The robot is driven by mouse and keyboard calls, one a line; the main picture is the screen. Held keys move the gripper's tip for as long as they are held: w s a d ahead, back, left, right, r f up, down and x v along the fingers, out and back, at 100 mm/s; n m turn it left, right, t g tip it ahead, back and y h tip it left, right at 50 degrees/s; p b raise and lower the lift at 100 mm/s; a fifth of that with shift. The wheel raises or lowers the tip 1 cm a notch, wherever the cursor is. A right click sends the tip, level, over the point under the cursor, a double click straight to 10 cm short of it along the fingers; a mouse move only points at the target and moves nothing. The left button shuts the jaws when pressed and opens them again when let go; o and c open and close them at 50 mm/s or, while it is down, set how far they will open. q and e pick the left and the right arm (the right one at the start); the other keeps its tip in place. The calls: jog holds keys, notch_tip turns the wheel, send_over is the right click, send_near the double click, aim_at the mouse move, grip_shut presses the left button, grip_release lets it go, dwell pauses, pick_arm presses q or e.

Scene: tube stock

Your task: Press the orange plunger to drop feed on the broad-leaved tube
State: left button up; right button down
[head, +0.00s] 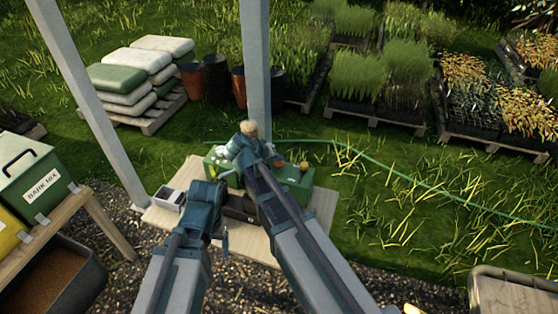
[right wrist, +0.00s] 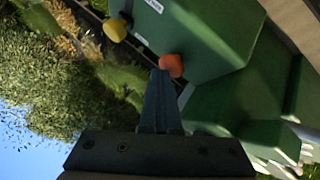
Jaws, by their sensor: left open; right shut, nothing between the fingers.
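The orange plunger (right wrist: 171,65) is a round knob on a green box (right wrist: 205,40) in the right wrist view. A small orange-red knob also shows in the head view (head: 304,165). My right gripper (right wrist: 160,74) is shut and empty, its tips right beside the orange knob; I cannot tell whether they touch. In the head view my right gripper (head: 258,150) is over the green box, its fingers mostly hidden. My left gripper (head: 214,178) is open at the box's left side, its fingers hard to make out. I cannot identify the broad-leaved tube.
A yellow knob (right wrist: 116,30) sits near the orange one. A light board (head: 320,205) carries the boxes and a grey tray (head: 170,197). A post (head: 257,70) stands behind. A bench with a bark mix box (head: 38,185) is at the left. A green hose (head: 400,172) crosses the grass.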

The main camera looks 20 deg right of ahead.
aim_at(278, 165)
jog(key=shift+r, duration=0.15)
jog(key=shift+r+p, duration=1.1)
jog(key=shift+p, duration=0.1)
notch_tip(278, 165, up, 5)
jog(key=p, duration=0.5)
dwell(0.5)
jog(key=s+a+f+n+g+y, duration=0.2)
jog(key=s+a, duration=0.4)
jog(key=s, duration=0.5)
jog(key=s+a+f+n+g+y, duration=0.3)
jog(key=s+a, duration=0.3)
jog(key=s, duration=0.6)
jog(key=shift+a+f+g+y, duration=0.25)
jog(key=shift+f+g+y, duration=0.2)
jog(key=shift+f, duration=0.35)
